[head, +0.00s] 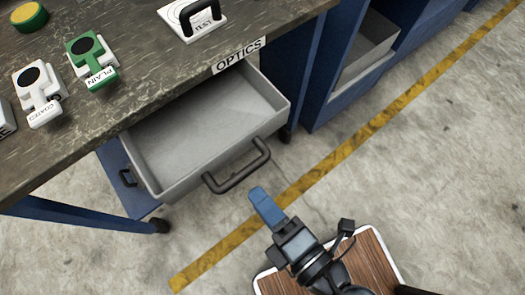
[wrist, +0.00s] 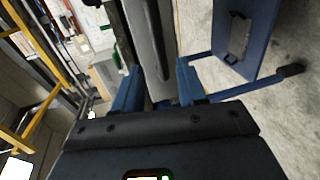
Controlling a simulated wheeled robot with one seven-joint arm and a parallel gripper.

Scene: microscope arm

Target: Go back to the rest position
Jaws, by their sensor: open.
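My gripper (head: 264,204) is in front of the open drawer, just below and right of its handle in the head view. Its blue fingers stand apart in the wrist view (wrist: 158,88), with nothing held between them. The grey drawer (head: 205,130) is pulled out under the bench and looks empty. Its black handle (head: 237,166) is free of the fingers in the head view. In the wrist view the handle (wrist: 158,40) shows as a dark bar beyond the fingertips. An OPTICS label (head: 239,55) is on the bench edge above the drawer.
The dark bench top (head: 110,120) carries a green PLAIN piece (head: 92,60), a white COATED piece (head: 40,92), a yellow-green round item (head: 29,16) and a TEST plate (head: 192,18). Blue cabinets (head: 330,80) stand at upper right. The concrete floor (head: 430,170) on the right is clear.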

